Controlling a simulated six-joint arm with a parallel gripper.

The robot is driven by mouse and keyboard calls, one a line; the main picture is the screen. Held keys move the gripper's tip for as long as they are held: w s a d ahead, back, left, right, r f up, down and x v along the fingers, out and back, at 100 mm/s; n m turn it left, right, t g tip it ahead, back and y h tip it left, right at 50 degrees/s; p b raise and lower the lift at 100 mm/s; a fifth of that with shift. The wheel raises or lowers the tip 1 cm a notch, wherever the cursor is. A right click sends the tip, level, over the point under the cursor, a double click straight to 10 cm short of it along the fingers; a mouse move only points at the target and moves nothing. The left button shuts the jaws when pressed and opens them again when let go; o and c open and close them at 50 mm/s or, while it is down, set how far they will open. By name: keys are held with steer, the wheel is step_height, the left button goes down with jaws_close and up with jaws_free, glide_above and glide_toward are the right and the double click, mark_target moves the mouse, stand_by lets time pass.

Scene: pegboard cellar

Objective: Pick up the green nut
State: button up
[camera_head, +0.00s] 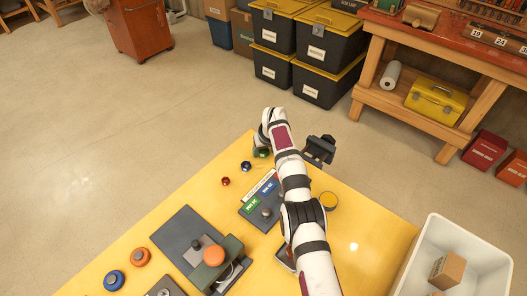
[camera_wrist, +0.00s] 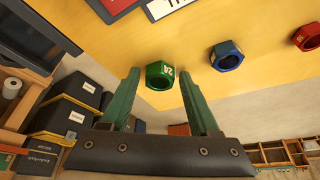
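The green nut (camera_wrist: 159,75) lies on the yellow table top near its edge, with a white label on one face. In the head view the green nut (camera_head: 262,153) shows only in part beside the end of my arm. My gripper (camera_wrist: 160,76) is open, with one green finger on each side of the nut in the wrist view. I cannot tell whether the fingers touch it or are still above it. A blue nut (camera_wrist: 226,56) and a red nut (camera_wrist: 307,37) lie in a row to its right; the blue nut (camera_head: 246,166) also shows in the head view.
A dark board (camera_head: 262,206) with coloured labels and a grey peg stands near the nuts. A round yellow-topped piece (camera_head: 328,200) is right of my arm. A white bin (camera_head: 443,226) with a cardboard box (camera_head: 447,270) stands at right. The table's far edge is close beyond the green nut.

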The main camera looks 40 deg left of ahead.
jaws_close()
steer(key=shift+r, duration=0.15)
